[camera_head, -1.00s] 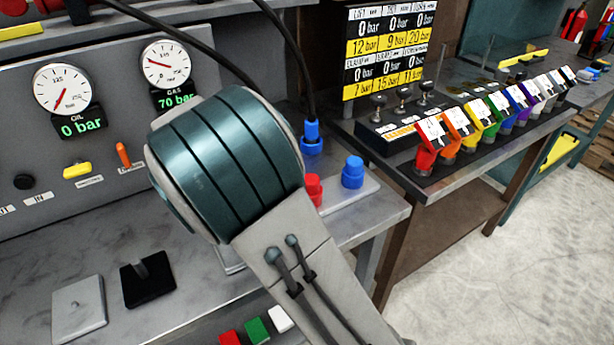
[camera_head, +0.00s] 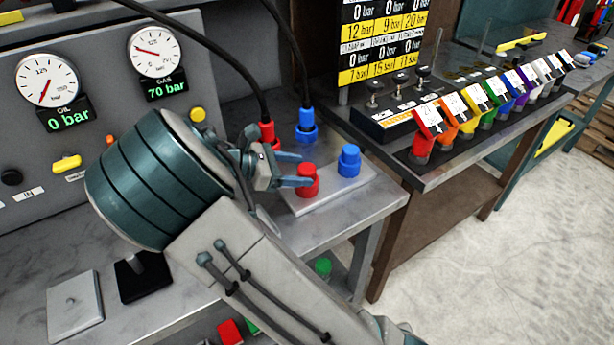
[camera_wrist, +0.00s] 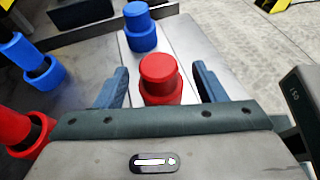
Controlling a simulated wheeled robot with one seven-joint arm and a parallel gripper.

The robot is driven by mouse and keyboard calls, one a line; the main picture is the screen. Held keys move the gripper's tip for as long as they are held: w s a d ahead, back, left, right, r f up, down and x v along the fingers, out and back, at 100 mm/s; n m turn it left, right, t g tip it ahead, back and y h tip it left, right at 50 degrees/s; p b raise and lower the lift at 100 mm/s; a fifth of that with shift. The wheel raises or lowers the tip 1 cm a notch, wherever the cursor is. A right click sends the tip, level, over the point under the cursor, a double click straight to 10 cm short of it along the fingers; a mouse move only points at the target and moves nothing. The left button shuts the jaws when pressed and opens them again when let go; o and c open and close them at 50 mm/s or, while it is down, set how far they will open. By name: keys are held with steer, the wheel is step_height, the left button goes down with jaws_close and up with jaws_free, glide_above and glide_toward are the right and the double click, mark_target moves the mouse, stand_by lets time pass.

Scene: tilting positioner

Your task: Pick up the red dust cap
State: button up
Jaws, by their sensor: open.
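The red dust cap (camera_head: 307,180) stands upright on a pale plate (camera_head: 335,194) at the front right of the bench. It also shows in the wrist view (camera_wrist: 159,78), centred between the two fingers. My gripper (camera_head: 292,170) is open around the cap, with one finger on each side. In the wrist view (camera_wrist: 163,84) a gap shows between the cap and each finger, so it is not clamped. The cap's lower part is partly hidden by the gripper body in the wrist view.
A blue cap (camera_head: 348,161) stands on the same plate just beyond the red one. A red hose connector (camera_head: 268,136) and a blue hose connector (camera_head: 306,126) stand behind, with black hoses rising. A row of coloured units (camera_head: 490,104) lies on the bench to the right.

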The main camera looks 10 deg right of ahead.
mark_target(302, 169)
steer(key=x, duration=0.4)
steer(key=shift+w+d, duration=0.1)
steer(key=shift+d, duration=0.2)
steer(key=shift+c, duration=0.3)
steer(key=c, duration=1)
